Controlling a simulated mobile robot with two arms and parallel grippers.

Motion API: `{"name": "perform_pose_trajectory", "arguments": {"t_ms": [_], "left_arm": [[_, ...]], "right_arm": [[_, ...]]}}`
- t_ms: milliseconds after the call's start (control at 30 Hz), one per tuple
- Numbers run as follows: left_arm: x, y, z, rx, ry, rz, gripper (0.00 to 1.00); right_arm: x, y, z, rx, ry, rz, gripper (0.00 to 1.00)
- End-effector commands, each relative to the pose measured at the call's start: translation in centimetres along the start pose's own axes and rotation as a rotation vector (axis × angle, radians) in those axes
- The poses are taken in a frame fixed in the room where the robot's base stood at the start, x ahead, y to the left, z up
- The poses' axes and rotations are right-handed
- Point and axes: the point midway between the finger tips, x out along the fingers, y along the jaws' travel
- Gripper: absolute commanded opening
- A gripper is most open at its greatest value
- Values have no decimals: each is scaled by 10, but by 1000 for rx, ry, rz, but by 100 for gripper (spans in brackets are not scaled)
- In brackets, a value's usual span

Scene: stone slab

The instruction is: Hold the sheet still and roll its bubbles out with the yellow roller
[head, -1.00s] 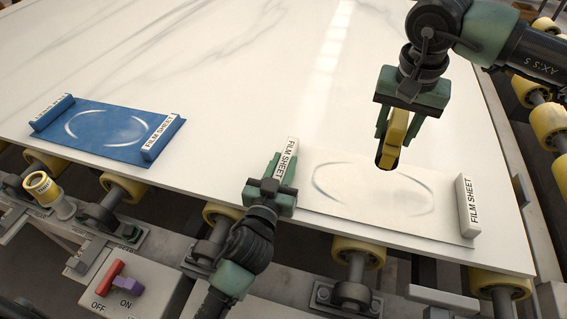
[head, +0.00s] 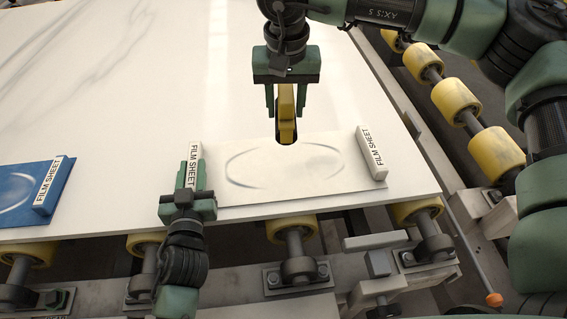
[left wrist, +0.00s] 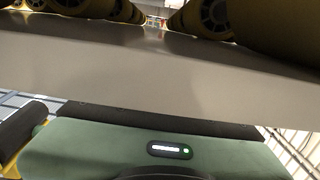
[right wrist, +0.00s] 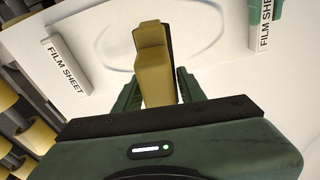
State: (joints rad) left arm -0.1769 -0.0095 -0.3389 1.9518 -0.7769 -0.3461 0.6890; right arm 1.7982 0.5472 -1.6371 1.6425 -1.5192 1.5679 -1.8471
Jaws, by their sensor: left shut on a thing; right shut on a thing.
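The pale film sheet (head: 330,178) lies on the slab near its front edge, with a raised oval bubble outline in its middle. A white bar marked FILM SHEET stands at each end: the left bar (head: 193,152) and the right bar (head: 371,152). My left gripper (head: 191,178) is shut on the left bar. My right gripper (head: 286,98) is shut on the yellow roller (head: 286,103), upright at the sheet's far edge. I cannot tell whether its low end touches the sheet. The roller also shows in the right wrist view (right wrist: 154,68), beside the bubble outline.
The white stone slab (head: 110,90) has free room behind the sheet. A blue film sheet (head: 18,187) with its own bar lies at the left. Yellow conveyor rollers (head: 455,100) line the right side and run under the front edge. The left wrist view shows mostly the slab's edge (left wrist: 150,75).

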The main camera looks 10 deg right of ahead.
Motion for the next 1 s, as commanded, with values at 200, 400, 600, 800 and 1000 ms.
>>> {"name": "perform_pose_trajectory", "arguments": {"t_ms": [200,400,600,800,1000], "left_arm": [[0,0,0,0,0,0,0],[0,0,0,0,0,0,0],[0,0,0,0,0,0,0],[0,0,0,0,0,0,0],[0,0,0,0,0,0,0]], "right_arm": [[0,18,-5,3,0,0,8],[1,38,-10,4,0,0,8],[2,57,-15,3,1,-1,8],[2,76,-20,2,0,-1,8],[3,96,-24,3,1,-1,8]]}}
